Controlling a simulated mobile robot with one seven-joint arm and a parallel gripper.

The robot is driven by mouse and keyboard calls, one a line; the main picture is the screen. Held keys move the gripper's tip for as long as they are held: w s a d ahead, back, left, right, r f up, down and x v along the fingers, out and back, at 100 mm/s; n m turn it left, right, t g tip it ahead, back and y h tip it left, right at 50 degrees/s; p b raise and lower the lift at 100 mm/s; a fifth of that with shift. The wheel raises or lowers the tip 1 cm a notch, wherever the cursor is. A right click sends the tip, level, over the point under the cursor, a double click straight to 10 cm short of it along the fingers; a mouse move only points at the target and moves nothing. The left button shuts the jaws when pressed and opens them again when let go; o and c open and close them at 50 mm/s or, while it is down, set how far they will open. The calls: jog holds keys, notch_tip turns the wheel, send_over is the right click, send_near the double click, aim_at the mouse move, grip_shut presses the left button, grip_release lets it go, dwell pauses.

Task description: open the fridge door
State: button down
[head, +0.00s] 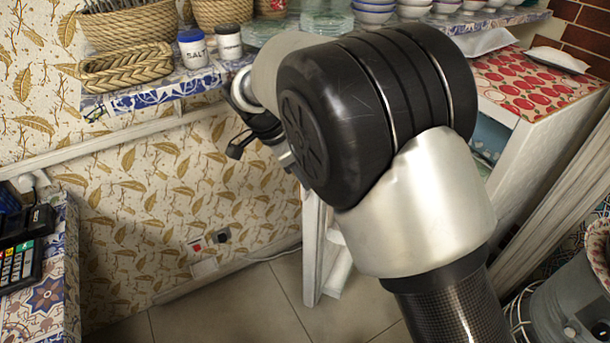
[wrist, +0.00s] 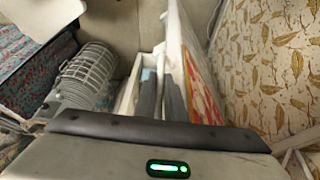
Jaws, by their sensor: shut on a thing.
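The fridge (head: 548,160) is a white box at the right of the head view, with a red apple-print cover on top. A strip of teal shows on its side next to my arm. In the wrist view, a white upright panel (wrist: 176,38), which looks like the fridge door, has a red and white print beside it. The two dark fingers of my gripper (wrist: 161,97) are close together at a pale edge there, shut on what looks like the door. The exact contact is unclear. In the head view my arm hides the fingers and most of the fridge front.
A shelf (head: 140,98) with baskets, salt jar (head: 193,48) and bowls runs along the back wall. A white upright post or panel (head: 312,250) stands below my arm. A card terminal (head: 22,255) is at left. Tiled floor (head: 230,310) is clear in front.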

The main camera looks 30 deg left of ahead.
jog(key=c, duration=2.1)
grip_release()
jog(key=shift+w, duration=0.1)
jog(key=p+v, duration=0.1)
jog(key=v, duration=0.6)
jog(key=shift+r+p, duration=0.25)
jog(key=shift+p, duration=0.05)
